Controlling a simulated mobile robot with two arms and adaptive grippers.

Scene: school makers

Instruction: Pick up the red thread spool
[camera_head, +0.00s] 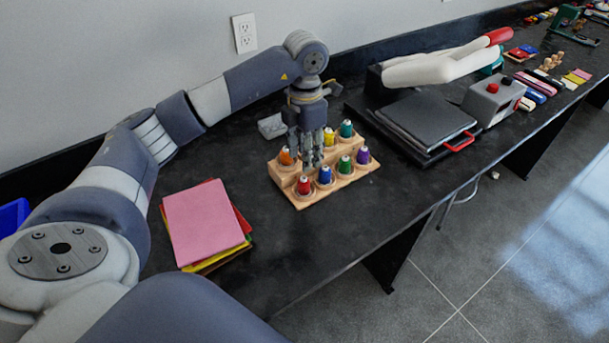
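The red thread spool (304,186) stands upright at the front left of a wooden spool rack (312,201). My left gripper (312,163) points down over the back row of the rack, behind and slightly right of the red spool and apart from it in the picture. Its fingers hide part of the back row, and I cannot tell how far apart they are or whether they touch a spool. My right gripper is not in view.
Blue (325,176), green (345,165) and purple (363,156) spools share the front row. Orange (286,157), yellow (329,137) and teal (347,129) spools stand behind. Pink sheets (203,222) lie left; a black press (424,122) stands right. The tabletop before the rack is clear.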

